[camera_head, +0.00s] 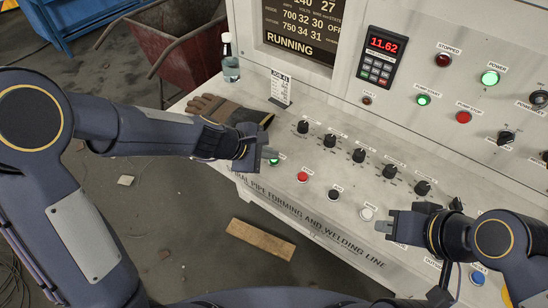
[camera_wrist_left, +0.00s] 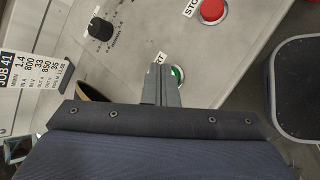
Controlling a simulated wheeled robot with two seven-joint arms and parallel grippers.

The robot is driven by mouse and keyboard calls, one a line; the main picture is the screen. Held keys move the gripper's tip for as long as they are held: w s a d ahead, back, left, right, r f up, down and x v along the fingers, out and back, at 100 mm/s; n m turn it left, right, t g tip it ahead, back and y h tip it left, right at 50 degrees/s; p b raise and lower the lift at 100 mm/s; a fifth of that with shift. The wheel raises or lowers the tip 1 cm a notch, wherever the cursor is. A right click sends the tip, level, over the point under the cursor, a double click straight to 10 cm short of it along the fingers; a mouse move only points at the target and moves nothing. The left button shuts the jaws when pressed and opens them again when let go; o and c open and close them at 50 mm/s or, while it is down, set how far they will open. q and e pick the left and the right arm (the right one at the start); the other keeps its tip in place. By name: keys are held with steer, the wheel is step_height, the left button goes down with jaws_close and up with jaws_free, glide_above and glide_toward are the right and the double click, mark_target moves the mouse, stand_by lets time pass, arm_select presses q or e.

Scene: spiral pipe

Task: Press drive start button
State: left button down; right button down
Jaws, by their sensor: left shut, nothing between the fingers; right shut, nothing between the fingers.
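The green start button (camera_head: 274,161) sits at the left end of the button row on the console's sloped front panel. In the left wrist view the green button (camera_wrist_left: 178,73) shows just right of my fingertips, partly hidden by them, with its label mostly covered. My left gripper (camera_head: 269,152) is shut and empty, its tips over or beside the button; I cannot tell whether they touch it. The closed fingers also show in the left wrist view (camera_wrist_left: 160,72). My right gripper (camera_head: 383,227) is shut and empty, over the panel's front right near a white button (camera_head: 367,213).
A red stop button (camera_head: 302,176) lies right of the green one, with several black knobs (camera_head: 330,140) behind. Gloves (camera_head: 225,108), a bottle (camera_head: 230,62) and a job card (camera_head: 281,88) stand on the console's left. The display (camera_head: 300,28) reads RUNNING.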

mark_target(270, 161)
arm_select(q)
steer(key=shift+r+p, duration=0.55)
steer(key=shift+r, duration=0.1)
step_height(270, 161, up, 5)
steer(key=p, duration=0.5)
steer(key=shift+r, duration=0.1)
stand_by(0.5)
